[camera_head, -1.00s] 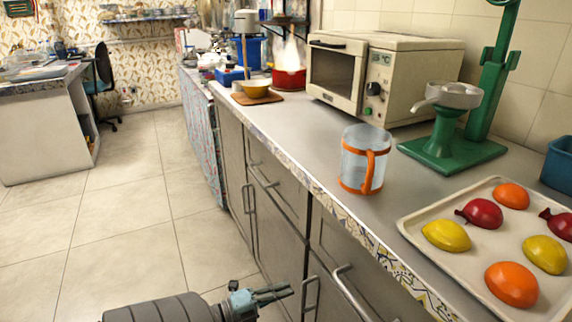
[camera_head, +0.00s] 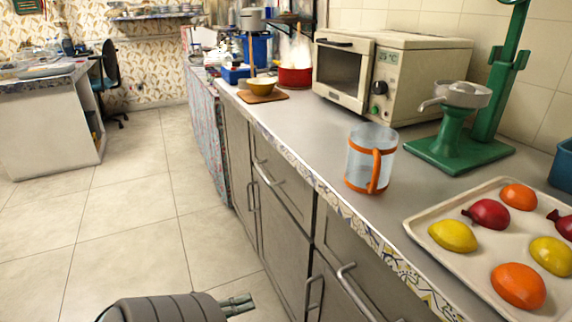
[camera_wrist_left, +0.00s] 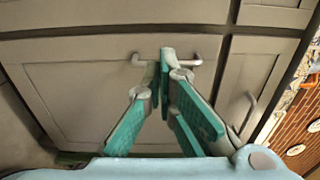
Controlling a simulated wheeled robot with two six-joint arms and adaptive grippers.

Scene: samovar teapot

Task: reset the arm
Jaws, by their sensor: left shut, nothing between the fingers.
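My left gripper (camera_head: 238,303) shows at the bottom of the head view, in front of the cabinet doors and below the counter edge. In the left wrist view its teal fingers (camera_wrist_left: 164,75) come together at the tips and are shut on nothing. A cabinet door (camera_wrist_left: 80,95) with a metal handle (camera_wrist_left: 206,62) lies beyond the fingertips; I cannot tell whether they touch it. My right gripper is not in view.
On the counter (camera_head: 300,125) stand an orange-trimmed clear mug (camera_head: 362,157), a green juicer (camera_head: 450,145), a white oven (camera_head: 420,80) and a fruit tray (camera_head: 418,226). The tiled floor (camera_head: 130,220) at left is clear.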

